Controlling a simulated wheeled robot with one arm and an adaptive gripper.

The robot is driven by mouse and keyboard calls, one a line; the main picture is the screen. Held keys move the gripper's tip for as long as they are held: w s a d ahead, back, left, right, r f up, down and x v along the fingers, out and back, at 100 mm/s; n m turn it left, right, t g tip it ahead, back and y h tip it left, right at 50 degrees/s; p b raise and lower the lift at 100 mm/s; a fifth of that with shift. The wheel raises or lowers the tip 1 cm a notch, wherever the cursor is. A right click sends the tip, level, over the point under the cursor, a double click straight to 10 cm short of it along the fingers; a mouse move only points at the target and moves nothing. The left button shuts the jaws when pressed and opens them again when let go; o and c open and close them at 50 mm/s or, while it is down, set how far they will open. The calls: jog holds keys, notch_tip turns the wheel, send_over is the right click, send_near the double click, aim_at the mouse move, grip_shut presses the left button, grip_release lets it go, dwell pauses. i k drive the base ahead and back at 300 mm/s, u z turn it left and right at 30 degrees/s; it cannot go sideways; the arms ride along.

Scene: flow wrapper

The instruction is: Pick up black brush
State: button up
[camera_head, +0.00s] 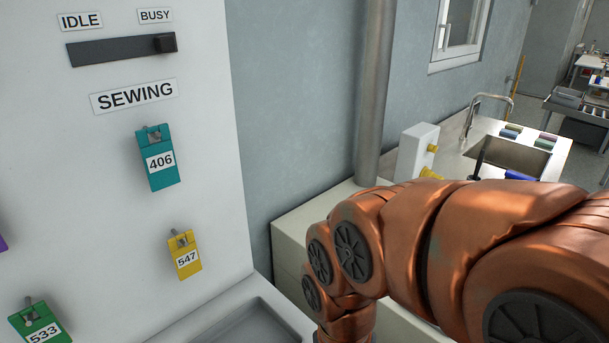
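A thin dark object (479,162) stands tilted at the near left edge of the sink. It may be the black brush, but it is small and partly hidden behind my arm, so I cannot tell. No other black brush shows clearly. My copper-coloured arm crosses the lower right and bends down at the bottom middle. My gripper is below the picture's edge and out of view.
The sink (512,158) with its tap (487,103) is at the right, with several coloured pads and a blue item (519,175) around it. A white dispenser box (416,150) stands left. A white panel with hanging tags (160,162) and a grey tray (245,328) fill the left.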

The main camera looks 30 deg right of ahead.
aim_at(478, 162)
jog(key=z, duration=1.2)
